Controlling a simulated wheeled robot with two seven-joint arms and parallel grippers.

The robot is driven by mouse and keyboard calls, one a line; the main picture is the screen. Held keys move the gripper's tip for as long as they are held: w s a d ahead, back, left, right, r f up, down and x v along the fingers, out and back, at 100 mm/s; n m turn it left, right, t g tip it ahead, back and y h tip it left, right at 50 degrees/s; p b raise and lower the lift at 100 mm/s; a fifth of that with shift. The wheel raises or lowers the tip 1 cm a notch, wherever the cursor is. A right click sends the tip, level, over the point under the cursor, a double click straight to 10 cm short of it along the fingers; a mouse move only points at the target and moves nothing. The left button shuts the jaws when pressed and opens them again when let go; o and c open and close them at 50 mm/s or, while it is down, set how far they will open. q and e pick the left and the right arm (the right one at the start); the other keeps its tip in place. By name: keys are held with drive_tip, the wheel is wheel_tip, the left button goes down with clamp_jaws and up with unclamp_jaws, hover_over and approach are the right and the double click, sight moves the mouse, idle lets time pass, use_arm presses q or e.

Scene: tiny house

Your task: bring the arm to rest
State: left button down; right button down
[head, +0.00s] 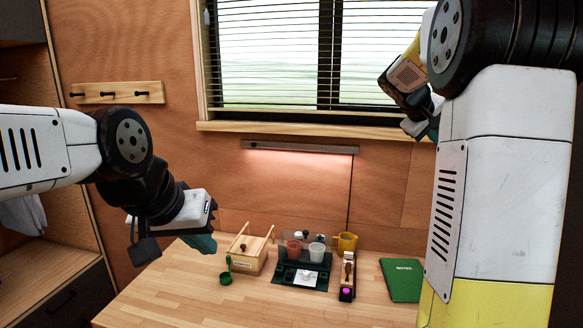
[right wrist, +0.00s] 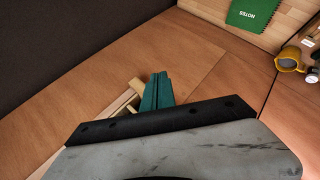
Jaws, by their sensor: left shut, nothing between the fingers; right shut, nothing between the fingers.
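My left arm comes in from the left of the head view. Its gripper (head: 203,243), with teal fingers, hangs over the left back of the wooden desk (head: 160,295), shut and empty. My right arm is raised at the right, and its gripper (head: 432,130) is partly hidden behind my own arm in front of the window. In the right wrist view its teal fingers (right wrist: 157,92) are together and hold nothing. Neither gripper touches anything on the desk.
On the desk are a wooden box (head: 249,256), a green cap-like item (head: 226,278), a dark tray (head: 284,273) with cups, a yellow mug (head: 347,242), a narrow wooden holder (head: 348,272) and a green notebook (head: 401,280). The front of the desk is clear.

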drive_tip(key=s+a+f+y, duration=0.3)
drive_tip(key=s+a, duration=0.5)
drive_tip(key=s, duration=0.1)
drive_tip(key=s+a+f+m+y, duration=0.1)
drive_tip(key=s+a+f+y, duration=0.3)
drive_tip(key=s+a, duration=0.5)
drive_tip(key=s+a+f+m+t+y, duration=0.1)
drive_tip(key=s+a+f+y, duration=0.3)
drive_tip(key=s+a, duration=0.4)
drive_tip(key=s, duration=0.3)
drive_tip(key=shift+a, duration=0.4)
drive_tip(key=shift+r, duration=0.1)
